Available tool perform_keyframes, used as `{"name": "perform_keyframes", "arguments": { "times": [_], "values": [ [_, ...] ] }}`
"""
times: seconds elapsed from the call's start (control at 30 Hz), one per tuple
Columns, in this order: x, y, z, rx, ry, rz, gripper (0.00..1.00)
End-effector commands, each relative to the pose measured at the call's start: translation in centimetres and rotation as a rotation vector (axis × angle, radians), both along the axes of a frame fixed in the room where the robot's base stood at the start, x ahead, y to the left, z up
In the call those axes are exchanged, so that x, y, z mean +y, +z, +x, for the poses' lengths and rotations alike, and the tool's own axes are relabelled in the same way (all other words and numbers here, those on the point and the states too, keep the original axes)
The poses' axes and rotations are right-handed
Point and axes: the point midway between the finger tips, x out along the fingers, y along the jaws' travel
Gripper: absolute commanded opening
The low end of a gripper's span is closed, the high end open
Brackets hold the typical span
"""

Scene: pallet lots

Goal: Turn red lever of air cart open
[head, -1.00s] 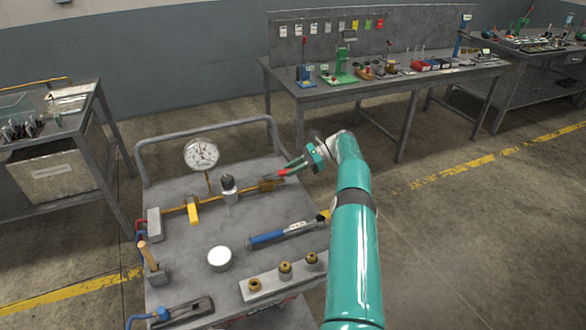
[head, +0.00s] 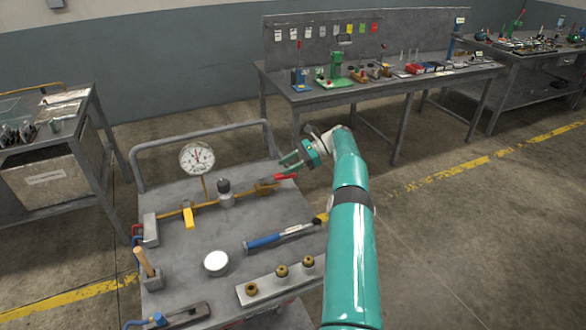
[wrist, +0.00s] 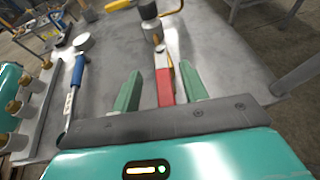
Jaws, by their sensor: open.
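The grey air cart (head: 195,235) carries a brass pipe line with a round pressure gauge (head: 197,158). The red lever (head: 286,177) is at the right end of that line, near the cart's far right corner. My gripper (head: 288,160) is open just above and beside the lever in the head view. In the wrist view, my gripper (wrist: 155,90) has its two green fingers apart, and the red lever (wrist: 165,85) shows in the gap between them, nearer the right finger. I cannot tell whether a finger touches it.
A yellow handle (head: 188,217) sits on the same line. A blue-handled tool (head: 265,241), a white round cap (head: 216,263) and a block with brass fittings (head: 280,280) lie on the cart. The cart's rail (head: 200,136) rises behind. A workbench (head: 380,90) stands beyond.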

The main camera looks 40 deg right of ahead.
Motion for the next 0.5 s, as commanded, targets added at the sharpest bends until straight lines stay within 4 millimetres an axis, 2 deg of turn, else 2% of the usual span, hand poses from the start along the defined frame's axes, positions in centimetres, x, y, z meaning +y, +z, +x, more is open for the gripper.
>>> {"name": "perform_keyframes", "arguments": {
  "times": [0.33, 0.5],
  "values": [
    [0.9, 2.1, -1.7, 0.001, 0.0, 0.0, 0.44],
    [1.6, 3.8, -2.9, 0.002, 0.001, 0.0, 0.44]
  ]
}}
